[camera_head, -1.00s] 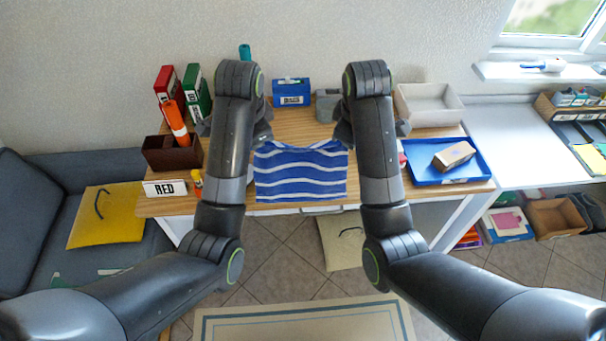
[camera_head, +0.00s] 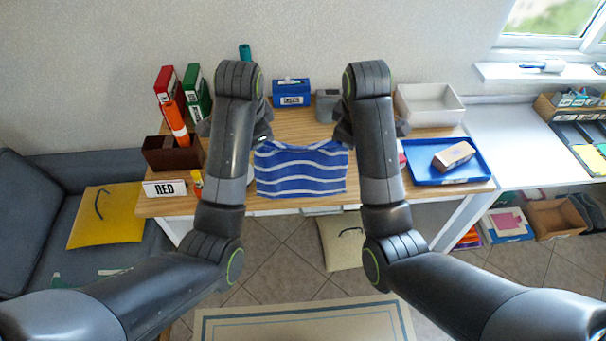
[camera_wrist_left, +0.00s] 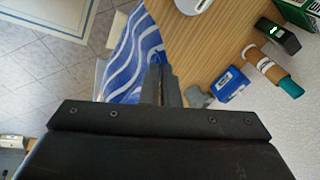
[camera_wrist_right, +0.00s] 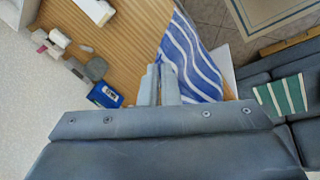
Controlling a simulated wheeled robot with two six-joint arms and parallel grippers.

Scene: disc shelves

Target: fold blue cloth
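The blue cloth with white wavy stripes (camera_head: 301,170) spreads between my two arms at the table's front edge. Its upper edge sags slightly between the grippers. My left gripper (camera_wrist_left: 160,84) is shut on one upper corner of the cloth, which stretches away to the left in the left wrist view (camera_wrist_left: 138,58). My right gripper (camera_wrist_right: 160,84) is shut on the other upper corner, and the cloth also shows in the right wrist view (camera_wrist_right: 190,62). In the head view my forearms hide both fingertips. How much of the cloth touches the table cannot be told.
On the wooden table (camera_head: 300,122), a blue box (camera_head: 291,94) and a grey object (camera_head: 327,106) stand behind the cloth.

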